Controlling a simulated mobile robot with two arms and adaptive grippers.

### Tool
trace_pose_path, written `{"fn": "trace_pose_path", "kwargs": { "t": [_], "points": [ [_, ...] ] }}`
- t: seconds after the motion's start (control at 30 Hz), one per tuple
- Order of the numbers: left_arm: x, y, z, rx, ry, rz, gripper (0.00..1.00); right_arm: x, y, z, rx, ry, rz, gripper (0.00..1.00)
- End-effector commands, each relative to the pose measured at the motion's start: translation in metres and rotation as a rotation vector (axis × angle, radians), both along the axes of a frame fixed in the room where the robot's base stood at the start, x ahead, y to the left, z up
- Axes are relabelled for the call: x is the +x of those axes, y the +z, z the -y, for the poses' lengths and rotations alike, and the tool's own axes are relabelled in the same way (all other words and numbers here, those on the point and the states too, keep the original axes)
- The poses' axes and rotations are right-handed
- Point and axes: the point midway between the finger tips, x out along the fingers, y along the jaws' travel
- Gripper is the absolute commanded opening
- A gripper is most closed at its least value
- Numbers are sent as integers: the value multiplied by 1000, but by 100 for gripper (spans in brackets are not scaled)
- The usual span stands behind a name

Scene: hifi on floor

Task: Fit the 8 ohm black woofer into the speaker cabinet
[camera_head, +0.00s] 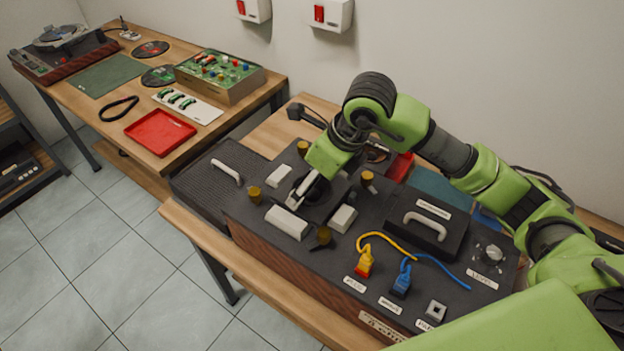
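The speaker cabinet (268,240) lies on the near bench, with a dark top and brown wood-look sides. My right arm reaches in from the right, and its gripper (308,189) points down over a dark recessed area in the cabinet top. A dark round shape shows at the fingertips; I cannot tell whether it is the black woofer or the opening, nor whether the fingers hold anything. Brass-coloured clamps or knobs (255,194) and pale blocks (287,222) surround this area. No 8 ohm marking is readable. My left gripper is not in view.
A black cover with a handle (436,227), a yellow plug (364,263) and a blue plug (402,281) crowd the cabinet's right half. A dark grille panel (208,186) sits left. The far bench holds a red tray (160,132), dark discs (151,49) and a turntable (62,50).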

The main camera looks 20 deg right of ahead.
Motion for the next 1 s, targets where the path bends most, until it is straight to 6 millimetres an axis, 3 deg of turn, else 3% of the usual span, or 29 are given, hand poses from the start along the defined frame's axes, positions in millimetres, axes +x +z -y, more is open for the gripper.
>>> {"fn": "trace_pose_path", "kwargs": {
  "t": [0.4,0.43,0.5,0.83,1.0],
  "points": [
    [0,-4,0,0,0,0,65,1,-2,0,2,-1,6,26],
    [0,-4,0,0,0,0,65,1,-2,0,2,-1,6,85],
    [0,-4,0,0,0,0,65,1,-2,0,3,0,5,100],
    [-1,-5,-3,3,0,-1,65,-1,-5,1,-2,0,-4,100],
    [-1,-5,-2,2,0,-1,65,-5,12,4,0,-1,3,100]
  ]
}}
